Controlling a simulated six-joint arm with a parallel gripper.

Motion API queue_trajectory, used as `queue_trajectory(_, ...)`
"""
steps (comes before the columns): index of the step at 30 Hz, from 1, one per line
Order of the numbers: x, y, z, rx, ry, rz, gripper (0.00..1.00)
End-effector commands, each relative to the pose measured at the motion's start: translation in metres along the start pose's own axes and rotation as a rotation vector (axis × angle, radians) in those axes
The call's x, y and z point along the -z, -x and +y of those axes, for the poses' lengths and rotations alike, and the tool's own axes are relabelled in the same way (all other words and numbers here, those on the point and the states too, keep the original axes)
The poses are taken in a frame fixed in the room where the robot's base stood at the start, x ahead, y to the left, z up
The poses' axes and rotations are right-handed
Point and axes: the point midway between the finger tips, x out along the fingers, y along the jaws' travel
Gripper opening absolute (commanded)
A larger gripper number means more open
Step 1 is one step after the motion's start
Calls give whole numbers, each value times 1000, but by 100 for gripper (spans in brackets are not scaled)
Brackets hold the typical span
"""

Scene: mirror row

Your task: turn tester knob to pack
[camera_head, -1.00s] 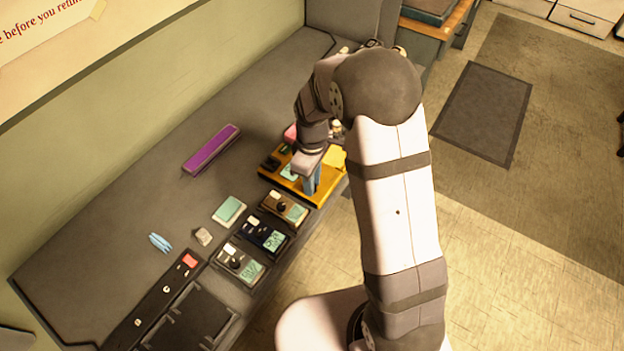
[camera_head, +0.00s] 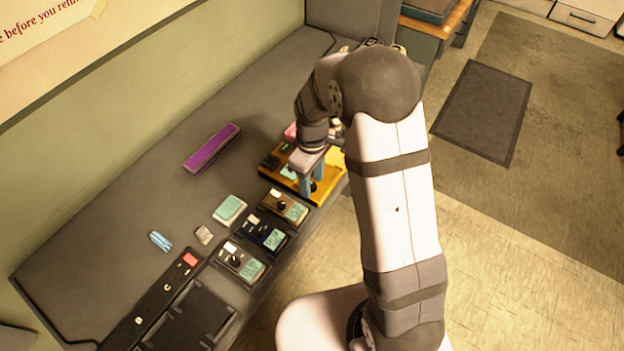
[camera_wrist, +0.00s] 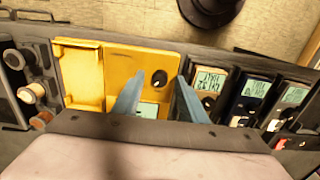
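The yellow tester panel (camera_head: 327,191) lies on the bench under my gripper, and it also shows in the wrist view (camera_wrist: 119,62). Its round dark knob (camera_wrist: 157,79) sits between my two blue fingertips in the wrist view, with a gap around it. I cannot read the knob's setting.
Several small meters with screens stand beside the panel, including a brown one (camera_head: 285,207) and a black one (camera_head: 264,235). A purple bar (camera_head: 211,149) lies farther back. A black strip with a red switch (camera_head: 170,285) is at lower left. The back of the bench is mostly clear.

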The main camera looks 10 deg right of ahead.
Motion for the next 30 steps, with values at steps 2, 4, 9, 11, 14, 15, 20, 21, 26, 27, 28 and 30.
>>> queue_trajectory(2,0,0,0,0,0,0,38)
queue_trajectory(4,0,0,0,0,0,0,38)
queue_trajectory(9,0,9,0,-1,0,2,38)
queue_trajectory(11,1,15,1,-2,0,3,38)
queue_trajectory(14,1,28,1,-3,0,3,38)
queue_trajectory(15,1,34,1,-3,0,4,38)
queue_trajectory(20,1,56,1,-3,0,3,38)
queue_trajectory(21,1,60,1,-2,0,3,38)
queue_trajectory(26,0,71,0,-1,0,1,38)
queue_trajectory(27,0,72,0,-1,0,1,38)
queue_trajectory(28,0,73,0,-1,0,1,38)
queue_trajectory(30,0,74,0,0,0,0,38)
